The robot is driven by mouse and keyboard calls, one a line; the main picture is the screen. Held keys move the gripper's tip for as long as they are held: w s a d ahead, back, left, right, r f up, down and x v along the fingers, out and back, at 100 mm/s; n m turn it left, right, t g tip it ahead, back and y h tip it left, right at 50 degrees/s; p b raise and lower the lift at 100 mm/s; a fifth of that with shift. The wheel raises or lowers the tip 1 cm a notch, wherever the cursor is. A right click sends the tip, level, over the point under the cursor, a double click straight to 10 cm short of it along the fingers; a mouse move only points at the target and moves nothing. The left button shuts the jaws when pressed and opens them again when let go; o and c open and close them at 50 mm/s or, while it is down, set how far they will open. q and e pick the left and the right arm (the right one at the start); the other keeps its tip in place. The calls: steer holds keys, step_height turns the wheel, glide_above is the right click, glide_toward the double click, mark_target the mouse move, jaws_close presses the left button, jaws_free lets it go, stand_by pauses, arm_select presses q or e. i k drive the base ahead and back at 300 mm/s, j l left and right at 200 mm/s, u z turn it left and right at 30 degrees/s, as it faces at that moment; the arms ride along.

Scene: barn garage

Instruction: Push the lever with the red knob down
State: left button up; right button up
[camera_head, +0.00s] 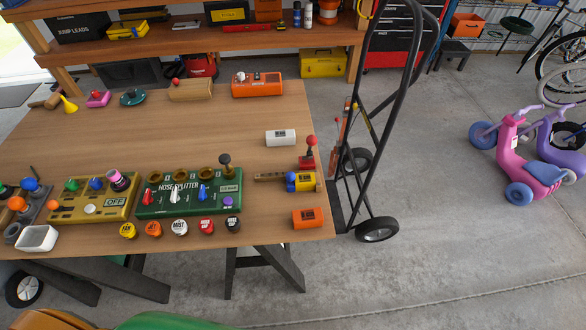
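A lever with a red knob (311,141) stands near the right edge of the wooden workbench (215,125). Its stem rises close to upright from a small red base (307,161). The base sits just behind a yellow and blue piece (301,182). Neither of my grippers is in view, and nothing is seen touching the lever.
A hand truck (377,130) stands right of the bench.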

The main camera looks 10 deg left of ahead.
mark_target(311, 140)
steer(key=i+l+u, duration=0.25)
steer(key=u, duration=0.15)
steer(key=i+l+u, duration=0.2)
steer(key=l+u, duration=0.2)
steer(key=i+l+u, duration=0.1)
steer(key=l+u, duration=0.7)
steer(key=l, duration=0.2)
steer(key=l+u, duration=0.4)
steer(key=i+l, duration=0.05)
steer(key=l, duration=0.05)
